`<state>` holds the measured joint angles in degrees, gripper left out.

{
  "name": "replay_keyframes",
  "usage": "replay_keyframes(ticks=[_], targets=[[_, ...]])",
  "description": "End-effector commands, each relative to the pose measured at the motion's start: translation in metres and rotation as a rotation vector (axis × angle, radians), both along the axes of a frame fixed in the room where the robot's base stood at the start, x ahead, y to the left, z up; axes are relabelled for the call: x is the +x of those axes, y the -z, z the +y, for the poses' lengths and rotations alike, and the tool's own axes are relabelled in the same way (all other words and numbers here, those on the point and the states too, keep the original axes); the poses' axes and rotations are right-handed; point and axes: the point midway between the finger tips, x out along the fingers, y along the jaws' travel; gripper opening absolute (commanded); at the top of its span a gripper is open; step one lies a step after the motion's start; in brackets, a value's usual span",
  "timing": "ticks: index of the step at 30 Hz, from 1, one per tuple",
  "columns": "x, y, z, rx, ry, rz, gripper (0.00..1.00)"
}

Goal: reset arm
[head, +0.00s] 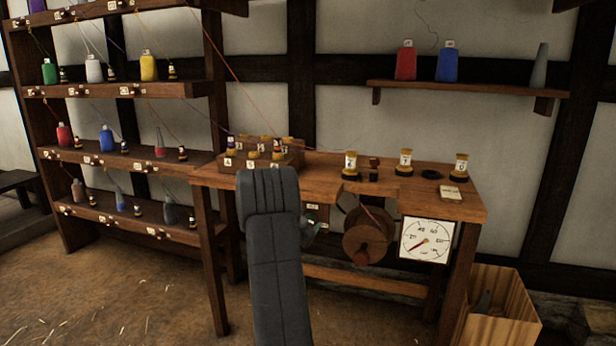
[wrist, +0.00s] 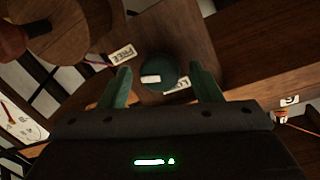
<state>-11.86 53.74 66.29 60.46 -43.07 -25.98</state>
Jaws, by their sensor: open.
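My arm (head: 277,260) rises in the middle of the head view and hides part of the workbench behind it. My gripper shows in the wrist view (wrist: 163,75) with its two green fingers apart. Only a bit of greenish finger shows past my arm in the head view. A dark green round thing (wrist: 158,70) with pale labels lies between the fingers in the picture, with a gap on each side. How far it is from the fingertips I cannot tell. Nothing is seen gripped.
The wooden workbench (head: 420,192) carries several labelled spools and a block rack (head: 235,162). A wooden wheel (head: 366,236) and a white dial (head: 427,240) are at its front. A bobbin shelf (head: 130,90) stands left, a wooden crate (head: 520,318) right. Floor at left is clear.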

Motion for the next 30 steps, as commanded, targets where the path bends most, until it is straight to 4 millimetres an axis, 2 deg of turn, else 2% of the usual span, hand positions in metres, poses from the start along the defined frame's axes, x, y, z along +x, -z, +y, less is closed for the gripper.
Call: replay_keyframes(ticks=[6,12,30], targets=[[0.0002,-0.0005,0.0004,-0.177,0.0,0.057,0.58],[0.0003,0.0007,0.0007,-0.274,0.0,0.089,0.58],[-0.0018,0.0031,-0.0022,-0.302,-0.007,0.105,0.58]])
